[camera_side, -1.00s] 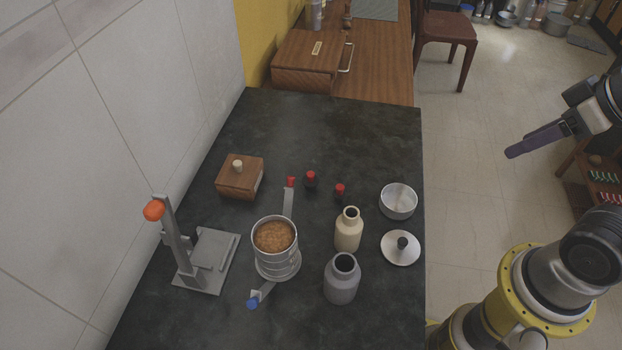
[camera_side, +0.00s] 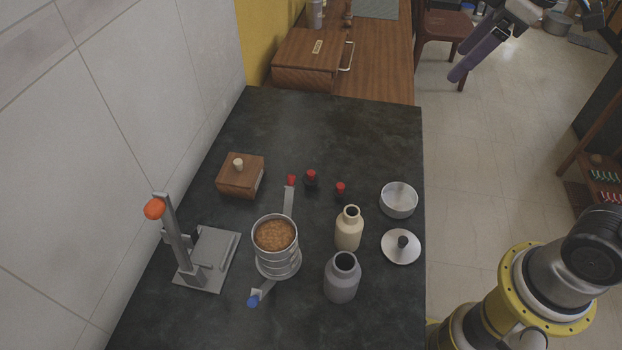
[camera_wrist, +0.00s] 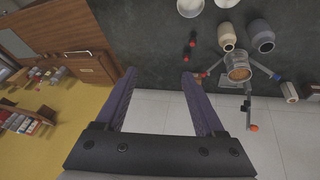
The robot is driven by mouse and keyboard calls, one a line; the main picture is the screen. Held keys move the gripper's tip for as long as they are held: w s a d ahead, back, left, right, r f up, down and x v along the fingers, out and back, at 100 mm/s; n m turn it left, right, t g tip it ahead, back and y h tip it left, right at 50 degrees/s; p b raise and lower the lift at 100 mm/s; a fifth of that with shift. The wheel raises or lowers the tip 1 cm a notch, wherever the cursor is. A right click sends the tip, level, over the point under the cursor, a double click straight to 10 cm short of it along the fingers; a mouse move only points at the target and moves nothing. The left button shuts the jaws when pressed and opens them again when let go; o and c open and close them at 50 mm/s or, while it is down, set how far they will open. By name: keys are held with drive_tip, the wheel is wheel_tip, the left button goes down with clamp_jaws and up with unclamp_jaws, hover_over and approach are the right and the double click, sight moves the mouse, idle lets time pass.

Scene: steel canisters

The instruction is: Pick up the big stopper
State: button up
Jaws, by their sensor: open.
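Two small dark stoppers with red tops stand on the dark counter, one on the left (camera_side: 311,178) and one on the right (camera_side: 340,190). The left one looks slightly larger, but I cannot be sure which is the big one. They show as small red spots in the wrist view (camera_wrist: 192,43). My gripper (camera_side: 459,62) is open and empty, high beyond the counter's right edge in the side view. In the wrist view its purple fingers (camera_wrist: 158,76) are spread apart, with the stoppers beyond the right finger. The gripper is well away from both stoppers.
A clamped steel canister (camera_side: 277,256), wooden box (camera_side: 241,177) and metal stand (camera_side: 205,262) are left.

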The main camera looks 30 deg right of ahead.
drive_tip(key=w+a+f+n+g, duration=0.1)
drive_tip(key=w+a+f+n, duration=0.15)
drive_tip(key=w, duration=0.25)
drive_tip(key=w+a+f+n+g, duration=0.1)
drive_tip(key=w+a, duration=0.2)
drive_tip(key=w, duration=0.2)
drive_tip(key=n+g, duration=0.2)
drive_tip(key=g, duration=0.1)
hover_over(310, 172)
wheel_tip(310, 172, down, 17)
drive_tip(key=shift+h, duration=0.3)
drive_tip(key=f, duration=0.7)
drive_tip(key=shift+s+a, duration=0.15)
drive_tip(key=shift+s, duration=0.2)
drive_tip(key=shift+w+d+f, duration=0.1)
drive_tip(key=shift+w+f, duration=0.05)
drive_tip(key=shift+f, duration=1.35)
drive_tip(key=shift+w+d+f, duration=0.1)
drive_tip(key=shift+w+f, duration=0.05)
drive_tip(key=shift+f, duration=1.35)
clamp_jaws()
